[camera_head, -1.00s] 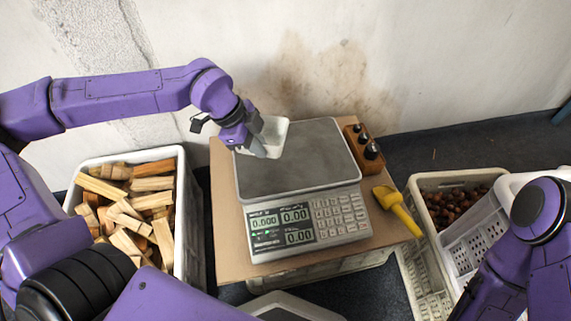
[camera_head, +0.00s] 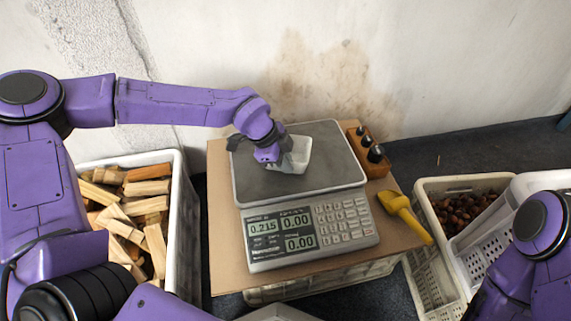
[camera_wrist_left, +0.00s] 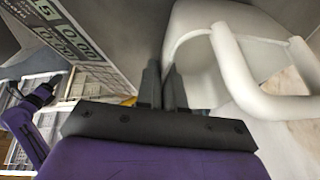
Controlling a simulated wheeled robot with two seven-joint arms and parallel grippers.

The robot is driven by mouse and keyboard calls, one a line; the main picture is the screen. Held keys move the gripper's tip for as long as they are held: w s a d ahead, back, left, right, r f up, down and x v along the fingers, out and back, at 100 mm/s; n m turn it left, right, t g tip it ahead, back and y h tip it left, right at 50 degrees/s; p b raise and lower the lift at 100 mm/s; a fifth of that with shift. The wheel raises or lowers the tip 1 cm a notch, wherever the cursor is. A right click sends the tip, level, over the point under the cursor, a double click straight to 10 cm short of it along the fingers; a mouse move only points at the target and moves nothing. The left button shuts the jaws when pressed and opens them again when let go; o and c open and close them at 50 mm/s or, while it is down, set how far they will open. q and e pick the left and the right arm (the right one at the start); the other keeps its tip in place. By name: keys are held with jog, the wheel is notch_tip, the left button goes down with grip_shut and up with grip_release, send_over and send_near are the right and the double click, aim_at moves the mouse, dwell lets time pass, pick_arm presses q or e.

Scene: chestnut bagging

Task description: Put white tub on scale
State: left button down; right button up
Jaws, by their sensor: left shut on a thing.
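My left gripper (camera_head: 285,160) is at the tub's near left side. In the left wrist view its fingers (camera_wrist_left: 163,88) are shut on the tub's wall, and the tub (camera_wrist_left: 195,60) shows its open rim and a handle-like loop. My right gripper is out of view; only part of that arm shows at the lower right.
The scale stands on a brown board (camera_head: 222,262). A yellow scoop (camera_head: 405,212) and a wooden block with dark weights (camera_head: 366,148) lie to its right. A crate of wood pieces (camera_head: 182,235) stands left, and a crate of chestnuts (camera_head: 425,262) stands right.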

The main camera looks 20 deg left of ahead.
pick_arm(q)
jog(key=c, duration=1.3)
grip_release()
jog(key=shift+o, duration=0.2)
jog(key=p+v, duration=0.4)
jog(key=v, duration=0.8)
jog(key=shift+p, duration=0.3)
jog(key=shift+r, duration=0.1)
